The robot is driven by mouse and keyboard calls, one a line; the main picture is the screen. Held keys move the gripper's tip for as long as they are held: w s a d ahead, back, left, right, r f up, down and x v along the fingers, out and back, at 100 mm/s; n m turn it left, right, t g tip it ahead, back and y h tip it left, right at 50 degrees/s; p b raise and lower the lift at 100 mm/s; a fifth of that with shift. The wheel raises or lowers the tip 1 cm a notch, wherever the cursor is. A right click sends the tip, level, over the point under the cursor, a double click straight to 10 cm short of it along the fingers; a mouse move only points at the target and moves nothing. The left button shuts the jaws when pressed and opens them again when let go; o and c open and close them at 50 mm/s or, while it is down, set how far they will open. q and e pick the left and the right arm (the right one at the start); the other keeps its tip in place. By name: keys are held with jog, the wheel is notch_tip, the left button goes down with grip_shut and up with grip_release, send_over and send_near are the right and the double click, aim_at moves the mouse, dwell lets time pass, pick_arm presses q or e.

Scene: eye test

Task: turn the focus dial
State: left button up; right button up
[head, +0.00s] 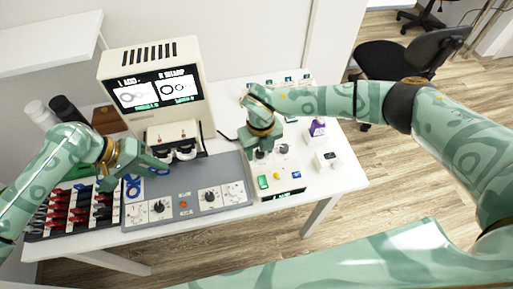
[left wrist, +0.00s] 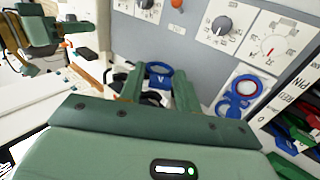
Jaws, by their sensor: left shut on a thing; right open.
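A grey console (head: 185,180) lies on the table with two dark knobs, a left knob (head: 158,207) and a right knob (head: 210,196), on white scale plates. My left gripper (head: 160,166) is shut on a blue lens holder (left wrist: 158,72) marked V, above the console's back left part. My right gripper (head: 262,152) is open over the white control box (head: 291,173), by its back left; its fingertips are partly unclear.
A cream machine (head: 150,60) with a lit screen stands at the back. Blue rings (head: 132,186) lie on the console's left end. A lens rack (head: 75,212) with red and black handles is at left. A purple bottle (head: 317,128) and white cube (head: 327,159) stand at right.

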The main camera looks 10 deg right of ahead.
jog(key=c, duration=1)
jog(key=n, duration=0.4)
jog(key=shift+n, duration=2.2)
jog(key=o, duration=1)
